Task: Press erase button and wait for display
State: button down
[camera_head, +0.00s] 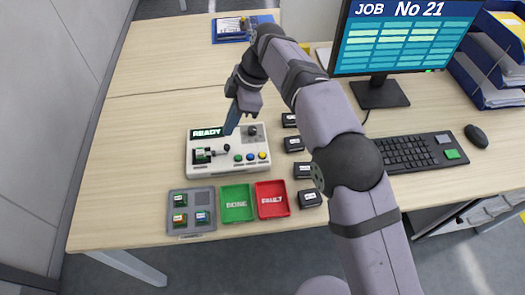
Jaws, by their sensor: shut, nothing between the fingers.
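A white device (228,168) lies on the desk with its small display (207,132) reading READY. I cannot read which button is erase. A dark knob (252,131) is at its back right. My gripper (231,129) is shut and empty, pointing down over the back part of the device, just right of the display. I cannot tell whether its tips touch the device.
A grey tray (190,229) with several small chips, a green DONE tray (237,190) and a red tray (271,188) lie in front. Several black boxes (293,144) line the right side. A monitor (400,40) showing JOB No 21 and a keyboard (405,152) stand right. Desk left is clear.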

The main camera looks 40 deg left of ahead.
jog(key=s+a+r+n+h+p, duration=0.1)
jog(key=s+r+n+p, duration=0.2)
jog(key=s, duration=0.4)
jog(key=s+r+h+p, duration=0.1)
jog(key=s+r+p, duration=0.35)
jog(key=s, duration=0.25)
jog(key=w+d+f+n+t+h+p, duration=0.4)
jog(key=w+d+f+n+t, duration=0.25)
jog(key=w+d+t, duration=0.35)
jog(key=w+a+n+t+y, duration=0.2)
jog(key=w+n, duration=0.5)
jog(key=shift+t+y, duration=0.3)
jog(key=shift+f+b, duration=0.15)
jog(key=shift+b, duration=0.25)
